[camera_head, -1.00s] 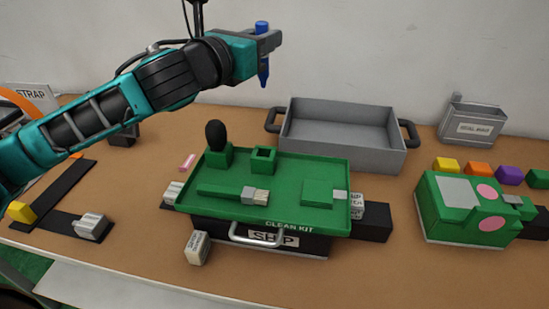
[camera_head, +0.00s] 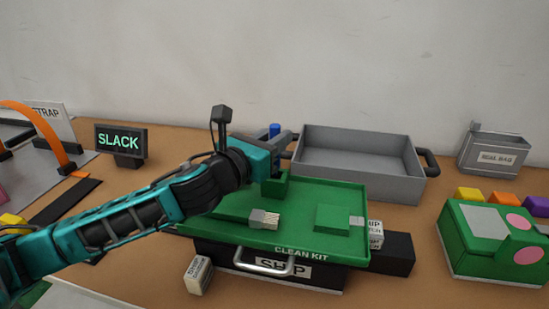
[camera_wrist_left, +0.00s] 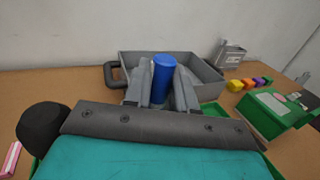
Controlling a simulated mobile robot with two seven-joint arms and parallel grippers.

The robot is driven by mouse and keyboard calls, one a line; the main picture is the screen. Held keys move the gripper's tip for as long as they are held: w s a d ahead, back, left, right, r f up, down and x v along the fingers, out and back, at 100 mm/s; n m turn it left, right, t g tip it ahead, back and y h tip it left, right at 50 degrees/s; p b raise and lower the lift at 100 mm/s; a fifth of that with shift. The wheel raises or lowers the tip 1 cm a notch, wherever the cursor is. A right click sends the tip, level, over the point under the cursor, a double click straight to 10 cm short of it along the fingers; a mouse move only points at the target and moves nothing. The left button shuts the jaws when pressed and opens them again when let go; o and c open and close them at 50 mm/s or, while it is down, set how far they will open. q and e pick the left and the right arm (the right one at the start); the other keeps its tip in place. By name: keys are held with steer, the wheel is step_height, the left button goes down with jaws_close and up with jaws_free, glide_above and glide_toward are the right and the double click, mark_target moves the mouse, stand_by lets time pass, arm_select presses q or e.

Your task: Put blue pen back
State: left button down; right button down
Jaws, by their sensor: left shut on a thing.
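The blue pen (camera_head: 274,129) is upright in my left gripper (camera_head: 282,142), with only its top end showing above the fingers. It also shows in the left wrist view as a blue cylinder (camera_wrist_left: 163,78) between the two grey fingers (camera_wrist_left: 162,92). The gripper is shut on it, low over the back of the green tray (camera_head: 310,236). A green square holder (camera_head: 276,186) on the tray stands just below the gripper. The pen's lower end is hidden, so I cannot tell whether it is inside the holder. My right gripper is out of view.
A grey bin (camera_head: 355,165) stands behind the tray. On the tray are a brush (camera_head: 263,218) and a green block (camera_head: 332,218). A black round knob (camera_wrist_left: 42,128) shows left in the wrist view. A SLACK sign (camera_head: 121,141) stands at the left.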

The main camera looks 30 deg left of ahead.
arm_select(q)
step_height(320, 180, down, 3)
steer(key=shift+f+b, duration=0.15)
steer(key=shift+b, duration=0.3)
steer(key=shift+f, duration=0.25)
steer(key=c, duration=1.3)
jaws_free()
steer(key=o, duration=0.4)
